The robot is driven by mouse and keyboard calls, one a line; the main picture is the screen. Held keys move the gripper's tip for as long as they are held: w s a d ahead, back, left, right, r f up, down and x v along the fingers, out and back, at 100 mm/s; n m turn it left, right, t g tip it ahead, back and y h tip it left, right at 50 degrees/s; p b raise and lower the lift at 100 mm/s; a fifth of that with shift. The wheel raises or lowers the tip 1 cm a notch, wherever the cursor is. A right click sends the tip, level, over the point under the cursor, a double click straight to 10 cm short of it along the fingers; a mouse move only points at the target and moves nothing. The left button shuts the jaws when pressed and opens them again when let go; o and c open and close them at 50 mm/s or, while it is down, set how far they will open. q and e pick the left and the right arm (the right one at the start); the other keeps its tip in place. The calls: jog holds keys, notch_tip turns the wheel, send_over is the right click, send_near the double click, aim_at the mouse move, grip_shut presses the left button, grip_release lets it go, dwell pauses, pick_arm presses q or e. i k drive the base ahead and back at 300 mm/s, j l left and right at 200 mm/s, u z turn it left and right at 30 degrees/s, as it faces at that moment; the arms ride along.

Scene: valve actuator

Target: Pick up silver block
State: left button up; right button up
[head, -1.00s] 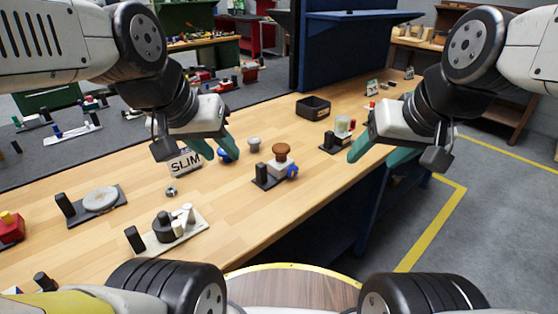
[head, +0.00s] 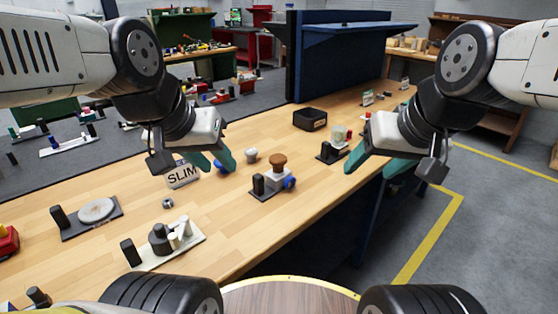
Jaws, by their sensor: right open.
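A small silver, nut-like piece (head: 167,203) lies on the wooden bench in front of the SLIM sign. A pale grey block (head: 278,178) with a brown knob on top and a blue knob on its side stands on a dark base at mid-bench; I cannot tell which of these is the silver block. My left gripper (head: 217,160) is open and empty above the bench, left of the grey block and partly covering a blue piece. My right gripper (head: 372,168) is open and empty over the bench's right edge, right of the grey block.
The SLIM sign (head: 183,175) stands beside my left gripper. A white knob (head: 251,156), a black bin (head: 309,119), a round-plate fixture (head: 95,211) and a fixture with pegs (head: 168,243) stand on the bench (head: 225,225).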

aim_at(272, 178)
jog(key=i+l, duration=0.2)
jog(key=l, duration=0.25)
jog(key=i+l+u, duration=0.15)
jog(key=l, duration=0.15)
jog(key=i+l+u, duration=0.15)
jog(key=l, duration=0.2)
jog(key=i+l+u, duration=0.15)
jog(key=l, duration=0.2)
jog(key=l+u, duration=0.2)
jog(key=l, duration=0.15)
jog(key=u, duration=0.85)
jog(key=i+l, duration=0.05)
